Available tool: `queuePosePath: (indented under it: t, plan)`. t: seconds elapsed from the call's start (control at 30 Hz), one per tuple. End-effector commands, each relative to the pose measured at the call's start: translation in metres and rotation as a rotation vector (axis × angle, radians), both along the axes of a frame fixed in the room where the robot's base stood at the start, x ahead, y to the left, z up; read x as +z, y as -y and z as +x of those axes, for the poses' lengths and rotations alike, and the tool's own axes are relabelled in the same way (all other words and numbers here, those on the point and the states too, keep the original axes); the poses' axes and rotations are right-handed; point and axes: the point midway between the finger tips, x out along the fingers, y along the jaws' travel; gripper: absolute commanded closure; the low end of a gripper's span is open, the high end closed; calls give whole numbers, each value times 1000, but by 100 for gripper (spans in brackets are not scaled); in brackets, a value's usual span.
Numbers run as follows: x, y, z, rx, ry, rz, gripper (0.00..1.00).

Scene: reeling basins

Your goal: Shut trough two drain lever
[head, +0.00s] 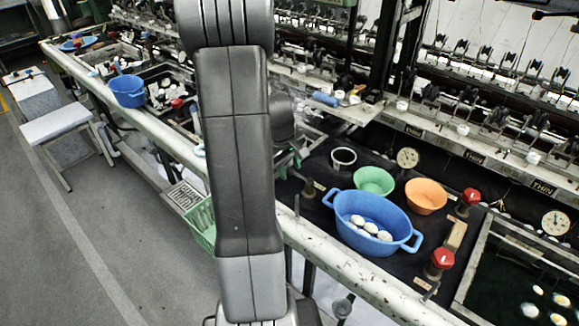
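No label for trough two shows, and I cannot tell which part is its drain lever. A grey rounded knob (343,306) on a stem shows below the front rail at the bottom; it may be a lever, but its position is unclear. Two red knobs, a near one (440,260) and a far one (469,197), stand on the dark bench top beside the dark water basin (515,285) at the right. My arm stands upright across the middle and hides part of the troughs behind it. My gripper's fingertips do not show.
A blue oval tub (347,232) with white cocoons, a green bowl (374,180) and an orange bowl (426,195) stand on the bench. The pale front rail (370,285) runs along it. A green basket (203,222) hangs by the rail.

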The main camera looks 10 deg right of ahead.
Motion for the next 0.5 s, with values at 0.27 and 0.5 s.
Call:
queuePosePath:
  t: [0.27, 0.5]
  plan:
    - [0, 0, 0, 0, 0, 0, 100]
    - [0, -1, -1, 21, 0, 0, 100]
